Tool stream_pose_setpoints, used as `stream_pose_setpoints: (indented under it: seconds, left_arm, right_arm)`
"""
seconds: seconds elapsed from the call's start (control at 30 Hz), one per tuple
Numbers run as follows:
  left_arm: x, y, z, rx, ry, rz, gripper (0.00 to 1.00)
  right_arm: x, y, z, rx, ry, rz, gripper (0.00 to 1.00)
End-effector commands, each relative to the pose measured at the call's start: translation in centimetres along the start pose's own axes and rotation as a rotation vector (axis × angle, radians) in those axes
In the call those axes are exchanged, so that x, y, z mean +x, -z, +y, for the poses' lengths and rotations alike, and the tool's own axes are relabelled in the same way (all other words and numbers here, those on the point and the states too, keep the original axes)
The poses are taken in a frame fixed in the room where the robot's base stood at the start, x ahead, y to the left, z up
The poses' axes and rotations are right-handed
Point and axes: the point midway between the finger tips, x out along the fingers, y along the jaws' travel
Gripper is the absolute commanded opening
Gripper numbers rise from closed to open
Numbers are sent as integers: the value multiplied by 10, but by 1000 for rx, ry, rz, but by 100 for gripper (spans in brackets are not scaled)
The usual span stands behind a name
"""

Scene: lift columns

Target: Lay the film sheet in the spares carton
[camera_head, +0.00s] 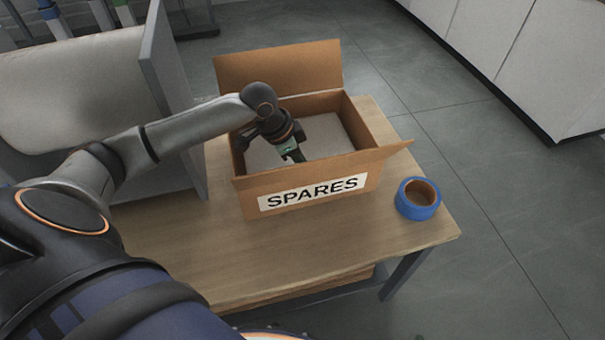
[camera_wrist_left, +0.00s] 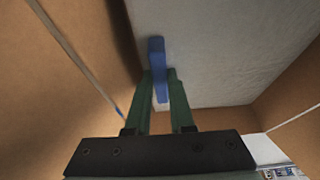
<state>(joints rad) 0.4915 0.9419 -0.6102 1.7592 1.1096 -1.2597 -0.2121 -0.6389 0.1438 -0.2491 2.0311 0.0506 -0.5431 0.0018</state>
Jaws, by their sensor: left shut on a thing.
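The spares carton (camera_head: 250,186) stands open on the table, with a white SPARES label on its front wall. A pale grey sheet, which I take for the film sheet (camera_head: 340,138), lies flat or nearly flat inside it; I cannot tell whether it touches the bottom. It also shows in the left wrist view (camera_wrist_left: 215,55), between brown carton walls. My left gripper (camera_head: 296,157) reaches down inside the carton. Its green fingers (camera_wrist_left: 161,82) are shut on a blue tab (camera_wrist_left: 157,52) that seems to belong to the sheet. My right gripper is out of view.
A roll of blue tape (camera_head: 418,208) stands on the wooden table (camera_head: 215,245) right of the carton, near the edge. A grey upright panel (camera_head: 172,95) stands left of the carton. The carton's back flap (camera_head: 275,66) is raised. The table front is clear.

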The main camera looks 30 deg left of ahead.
Motion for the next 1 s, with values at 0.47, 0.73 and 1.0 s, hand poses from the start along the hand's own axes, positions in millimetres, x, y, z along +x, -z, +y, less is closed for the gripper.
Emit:
stream_pose_setpoints:
  seconds: [0.47,0.73,1.0]
  left_arm:
    - [45,-18,0,2,1,2,0]
    - [48,-20,0,1,0,0,22]
    - [48,-19,0,1,1,1,51]
  right_arm:
    - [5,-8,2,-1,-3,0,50]
    - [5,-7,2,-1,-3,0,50]
    - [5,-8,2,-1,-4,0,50]
